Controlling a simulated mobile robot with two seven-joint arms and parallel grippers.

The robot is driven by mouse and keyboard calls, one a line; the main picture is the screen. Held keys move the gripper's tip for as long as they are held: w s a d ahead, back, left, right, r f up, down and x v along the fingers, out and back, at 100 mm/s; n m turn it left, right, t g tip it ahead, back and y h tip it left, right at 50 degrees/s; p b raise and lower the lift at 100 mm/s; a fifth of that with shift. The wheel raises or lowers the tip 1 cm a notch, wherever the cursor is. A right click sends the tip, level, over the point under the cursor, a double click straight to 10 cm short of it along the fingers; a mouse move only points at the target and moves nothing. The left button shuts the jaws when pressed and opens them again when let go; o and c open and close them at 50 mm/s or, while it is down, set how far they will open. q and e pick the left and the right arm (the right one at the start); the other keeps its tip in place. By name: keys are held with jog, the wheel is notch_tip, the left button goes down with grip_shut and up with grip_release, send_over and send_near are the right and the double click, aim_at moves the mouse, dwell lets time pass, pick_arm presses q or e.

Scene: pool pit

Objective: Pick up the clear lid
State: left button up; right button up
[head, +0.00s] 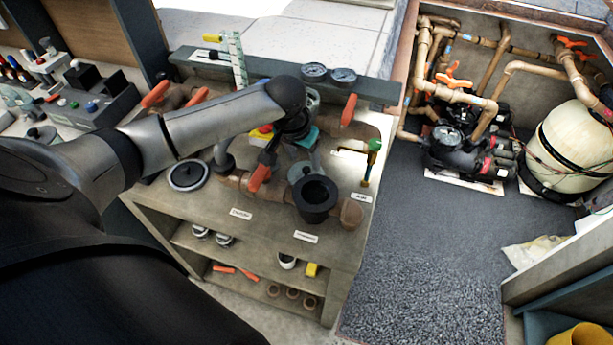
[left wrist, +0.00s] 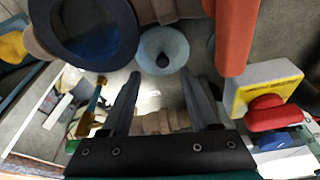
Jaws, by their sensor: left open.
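The clear lid, a pale, see-through disc with a dark knob, shows in the left wrist view (left wrist: 150,43) just beyond my fingertips, knob facing me. In the head view it is partly hidden under my left gripper, a pale patch (head: 297,170) beside the black strainer pot (head: 316,214). My left gripper (left wrist: 162,82) is open, with nothing between its two dark fingers; it shows above the bench in the head view (head: 309,158). The lid appears ahead of the fingers and not between them. My right gripper is not in view.
The black pot's rim (left wrist: 58,55) and an orange handle (left wrist: 234,38) are close to the lid. A yellow box with a red knob (left wrist: 264,95) stands right of the fingers.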

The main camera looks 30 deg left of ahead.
aim_at(306, 169)
pick_arm(q)
jog(key=shift+b+x, duration=0.4)
jog(key=shift+x, duration=2.4)
jog(key=shift+a, duration=0.15)
jog(key=shift+c, duration=0.2)
grip_shut()
